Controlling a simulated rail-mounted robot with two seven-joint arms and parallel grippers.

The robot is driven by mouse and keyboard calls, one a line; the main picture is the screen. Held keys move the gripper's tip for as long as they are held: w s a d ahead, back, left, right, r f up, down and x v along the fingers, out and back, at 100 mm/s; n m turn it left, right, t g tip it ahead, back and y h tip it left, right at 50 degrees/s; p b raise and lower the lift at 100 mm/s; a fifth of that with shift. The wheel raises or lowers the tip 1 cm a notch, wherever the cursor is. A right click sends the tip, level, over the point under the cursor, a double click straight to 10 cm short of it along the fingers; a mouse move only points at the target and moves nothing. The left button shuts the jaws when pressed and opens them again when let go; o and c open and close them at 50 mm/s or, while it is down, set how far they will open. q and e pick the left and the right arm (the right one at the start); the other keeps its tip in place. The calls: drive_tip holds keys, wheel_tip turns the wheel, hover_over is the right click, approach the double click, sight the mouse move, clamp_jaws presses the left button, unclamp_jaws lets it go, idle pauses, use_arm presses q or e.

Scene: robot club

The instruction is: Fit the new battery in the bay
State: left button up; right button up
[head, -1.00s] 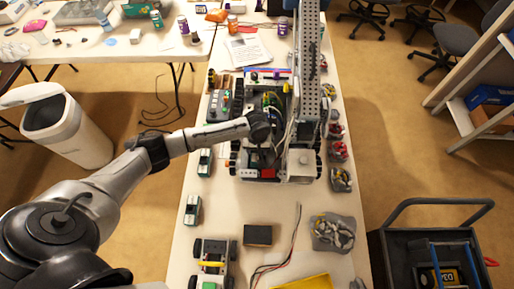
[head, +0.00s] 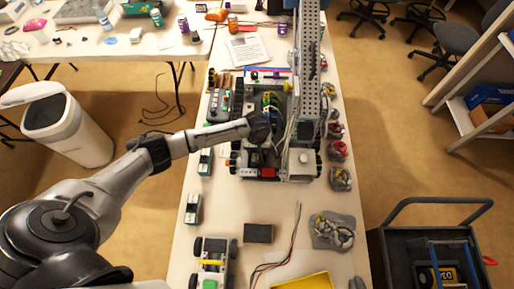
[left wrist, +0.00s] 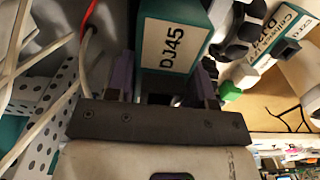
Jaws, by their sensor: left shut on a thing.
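The club robot (head: 300,165), with a tall perforated metal mast, stands on the long table. My left gripper (left wrist: 165,85) is over the left part of the robot's chassis, pointing down. It is shut on a teal battery with a white label reading DJ45 (left wrist: 170,45). In the head view, my wrist hides the held battery and most of the bay, so I cannot tell whether the battery is inside the bay. A red and black part (head: 268,172) of the chassis shows just in front of the wrist. My right gripper is not in view.
Other teal and white packs (head: 192,208) lie along the table's left edge; one with a label shows beside the gripper in the wrist view (left wrist: 270,40). A dark block (head: 258,233), loose wires and a yellow tray (head: 305,282) are nearer. A cart (head: 430,245) stands right.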

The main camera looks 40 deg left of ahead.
use_arm(q)
drive_tip(key=shift+f, duration=0.4)
idle(0.7)
drive_tip(key=shift+f+p, duration=0.25)
drive_tip(key=shift+p, duration=0.25)
drive_tip(key=shift+f+p, duration=0.25)
drive_tip(key=shift+p, duration=0.05)
idle(0.8)
drive_tip(key=o, duration=1.1)
drive_tip(key=shift+c, duration=0.2)
drive_tip(key=o, duration=0.3)
